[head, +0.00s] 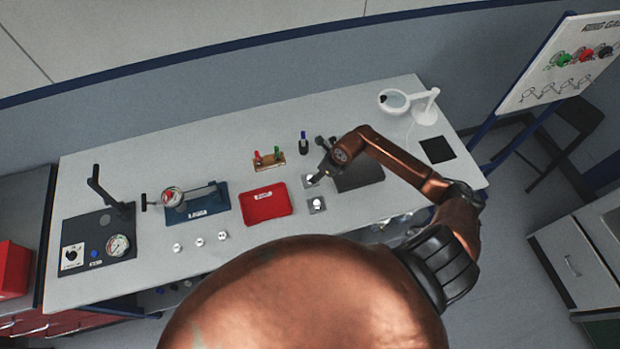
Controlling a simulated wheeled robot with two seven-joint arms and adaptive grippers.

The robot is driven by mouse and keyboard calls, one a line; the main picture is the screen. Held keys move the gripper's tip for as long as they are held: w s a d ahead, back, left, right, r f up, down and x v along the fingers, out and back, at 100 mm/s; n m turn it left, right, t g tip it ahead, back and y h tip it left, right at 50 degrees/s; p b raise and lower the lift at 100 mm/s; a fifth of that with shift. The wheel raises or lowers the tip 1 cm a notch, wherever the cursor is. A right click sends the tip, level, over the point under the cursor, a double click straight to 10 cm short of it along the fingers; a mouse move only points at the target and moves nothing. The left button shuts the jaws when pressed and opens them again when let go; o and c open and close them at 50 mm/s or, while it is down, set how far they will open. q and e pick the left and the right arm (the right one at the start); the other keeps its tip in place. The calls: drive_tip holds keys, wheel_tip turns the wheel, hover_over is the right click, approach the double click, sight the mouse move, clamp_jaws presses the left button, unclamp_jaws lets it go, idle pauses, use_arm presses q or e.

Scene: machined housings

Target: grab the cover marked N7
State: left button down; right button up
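Three small round silvery pieces, which may be covers, stand in a row near the table's front edge: the left one (177,248), the middle one (200,241) and the right one (222,236). No N7 marking is readable on any of them. A square grey metal piece with a bright round top (317,205) sits right of the red tray. A similar square piece (309,182) lies just behind it, partly hidden by my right gripper (317,179). That gripper points down at this rear piece; its fingers are too small to judge. My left gripper is out of view.
A red tray (266,217) lies mid-table. A dial gauge on a blue base (216,208) and a press with a gauge (88,250) stand left. A dark block (360,178) is beside my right gripper. A magnifier lamp (426,110) stands back right.

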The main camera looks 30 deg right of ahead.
sight(311, 176)
drive_tip(key=shift+w+a+f, duration=0.25)
drive_tip(key=shift+f, duration=0.15)
drive_tip(key=p+x, duration=0.1)
drive_tip(key=x, duration=0.3)
drive_tip(key=shift+w+a+p, duration=0.1)
drive_tip(key=shift+w+p, duration=0.2)
drive_tip(key=shift+p, duration=0.05)
drive_tip(key=shift+f, duration=0.35)
drive_tip(key=shift+c, duration=0.3)
clamp_jaws()
